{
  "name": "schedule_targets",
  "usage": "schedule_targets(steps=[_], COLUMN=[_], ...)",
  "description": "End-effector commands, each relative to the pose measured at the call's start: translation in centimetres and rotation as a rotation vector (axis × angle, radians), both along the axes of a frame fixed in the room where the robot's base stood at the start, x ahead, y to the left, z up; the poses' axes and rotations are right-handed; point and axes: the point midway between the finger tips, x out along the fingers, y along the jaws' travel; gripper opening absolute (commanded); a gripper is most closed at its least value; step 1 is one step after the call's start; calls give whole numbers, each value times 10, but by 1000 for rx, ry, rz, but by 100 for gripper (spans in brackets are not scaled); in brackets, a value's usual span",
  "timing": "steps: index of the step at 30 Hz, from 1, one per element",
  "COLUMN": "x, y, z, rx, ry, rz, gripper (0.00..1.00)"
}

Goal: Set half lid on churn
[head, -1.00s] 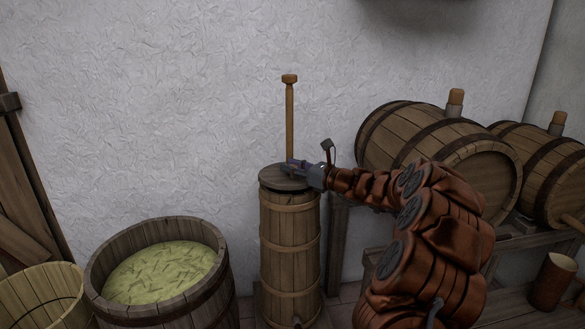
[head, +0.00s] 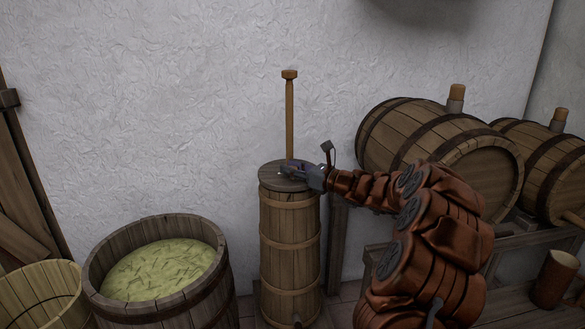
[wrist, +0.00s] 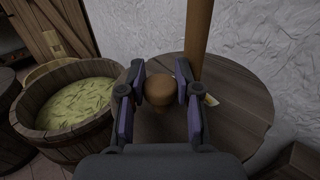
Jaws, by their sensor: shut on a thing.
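The wooden churn (head: 290,245) stands upright against the wall, with a tall dasher pole (head: 289,118) rising from its top. My gripper (head: 290,172) is over the churn's top, coming in from the right. In the wrist view my gripper (wrist: 158,88) has its fingers on both sides of a round brown knob (wrist: 158,93), shut on it. The knob appears to belong to the half lid, at the level of the wooden disc (wrist: 240,100) on the churn. My gripper hides part of the lid, and I cannot tell whether it rests fully flat.
An open tub of greenish contents (head: 160,268) stands left of the churn, with a smaller tub (head: 40,297) beyond it. Barrels (head: 440,145) lie on a rack at the right, close to my arm. A brown mug (head: 553,280) stands at the lower right.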

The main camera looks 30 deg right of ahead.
Motion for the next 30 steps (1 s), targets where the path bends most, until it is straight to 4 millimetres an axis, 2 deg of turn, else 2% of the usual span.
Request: schedule_targets(steps=[12,13,18,21,30], x=[0,0,0,0,-1], y=[0,0,0,0,-1], z=[-7,-7,-7,-7,-7], rx=[1,1,0,0,1], ry=[-1,-1,0,0,0], rz=[0,0,0,0,0], gripper=[0,35,52,62,62])
